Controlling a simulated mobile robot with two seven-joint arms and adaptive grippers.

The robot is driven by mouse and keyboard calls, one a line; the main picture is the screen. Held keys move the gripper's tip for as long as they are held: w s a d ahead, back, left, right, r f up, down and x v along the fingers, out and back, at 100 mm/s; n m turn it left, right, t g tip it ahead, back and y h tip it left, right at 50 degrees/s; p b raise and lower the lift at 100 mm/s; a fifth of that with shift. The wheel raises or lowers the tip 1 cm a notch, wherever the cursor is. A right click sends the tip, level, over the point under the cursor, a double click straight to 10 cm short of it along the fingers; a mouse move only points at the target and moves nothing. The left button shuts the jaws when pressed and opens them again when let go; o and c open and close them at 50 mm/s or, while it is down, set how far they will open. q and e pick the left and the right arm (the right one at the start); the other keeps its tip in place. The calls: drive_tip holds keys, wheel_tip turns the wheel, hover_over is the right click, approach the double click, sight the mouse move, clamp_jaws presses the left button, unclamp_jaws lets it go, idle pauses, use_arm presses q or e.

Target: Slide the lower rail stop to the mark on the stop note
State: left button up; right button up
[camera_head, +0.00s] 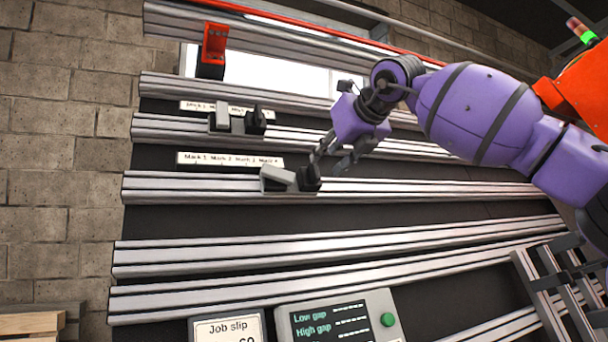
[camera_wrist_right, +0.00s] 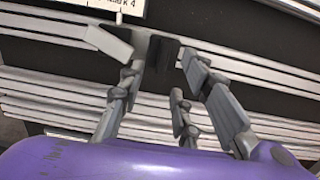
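The lower rail stop (camera_head: 279,179) is a light grey block with a black knob (camera_head: 309,179) on its right, on the rail under the lower mark strip (camera_head: 230,160). It sits near the strip's right end, by Mark 4. My right gripper (camera_head: 325,165) is at the knob. In the right wrist view its fingers (camera_wrist_right: 162,68) are spread, with the black knob (camera_wrist_right: 162,55) between or just beyond the tips; contact cannot be told. The stop block (camera_wrist_right: 108,42) shows left of them. My left gripper is not in view.
An upper stop (camera_head: 221,118) with a black knob sits on the rail above, below another mark strip. A red bracket (camera_head: 214,45) stands higher up. A job slip (camera_head: 228,328) and a gap display (camera_head: 340,320) with a green button are at the bottom.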

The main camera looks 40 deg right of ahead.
sight(316, 168)
drive_tip(key=shift+d+r+p+x, duration=0.1)
drive_tip(key=shift+r+p+x, duration=0.1)
drive_tip(key=shift+x, duration=1.4)
drive_tip(key=shift+d+r+p+x, duration=0.1)
drive_tip(key=shift+p+x, duration=0.1)
drive_tip(key=shift+x, duration=1.45)
drive_tip(key=shift+c, duration=0.3)
clamp_jaws()
